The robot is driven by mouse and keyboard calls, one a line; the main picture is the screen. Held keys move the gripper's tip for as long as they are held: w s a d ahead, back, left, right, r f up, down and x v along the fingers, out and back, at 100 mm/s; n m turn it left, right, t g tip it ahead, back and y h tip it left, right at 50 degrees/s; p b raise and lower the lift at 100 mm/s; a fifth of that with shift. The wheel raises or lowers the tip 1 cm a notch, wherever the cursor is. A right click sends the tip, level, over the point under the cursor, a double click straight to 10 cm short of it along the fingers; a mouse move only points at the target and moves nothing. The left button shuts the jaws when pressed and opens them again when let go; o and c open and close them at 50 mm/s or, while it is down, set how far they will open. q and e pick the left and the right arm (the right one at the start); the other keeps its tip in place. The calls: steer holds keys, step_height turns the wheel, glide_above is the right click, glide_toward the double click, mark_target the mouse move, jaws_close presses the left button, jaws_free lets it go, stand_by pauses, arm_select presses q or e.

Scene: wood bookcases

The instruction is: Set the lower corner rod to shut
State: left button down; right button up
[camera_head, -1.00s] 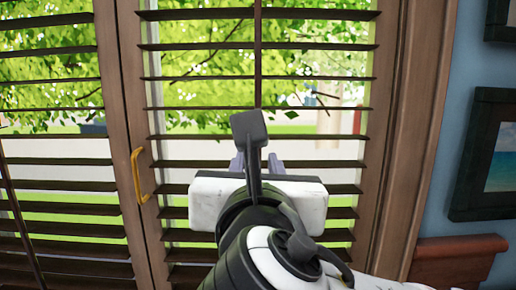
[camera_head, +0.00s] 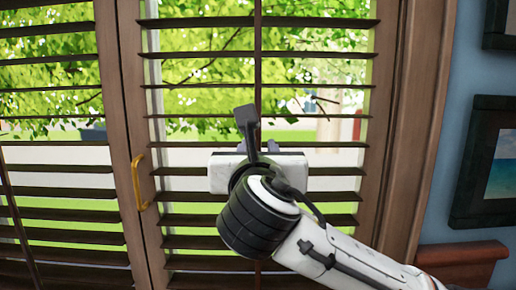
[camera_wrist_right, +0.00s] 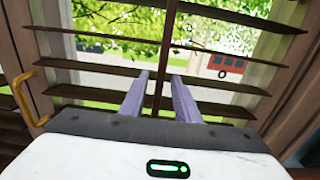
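A thin dark vertical tilt rod (camera_head: 258,60) runs down the middle of the right louvred shutter panel. Its lower part is hidden behind my right gripper in the head view. The slats (camera_head: 320,86) are tilted open, with daylight and greenery between them. My right gripper (camera_head: 258,146) is in front of this panel, in line with the rod. In the right wrist view, the two purple-grey fingers (camera_wrist_right: 160,76) are apart, and the rod (camera_wrist_right: 167,40) appears between them. I cannot tell whether either finger touches it. My left gripper is not in view.
A yellow handle (camera_head: 138,182) is on the frame left of the panel. Another louvred panel (camera_head: 60,145) is at the left. A picture frame (camera_head: 487,165) hangs on the blue wall, above a brown wooden piece (camera_head: 465,262) at lower right.

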steer(key=shift+c, duration=0.4)
jaws_close()
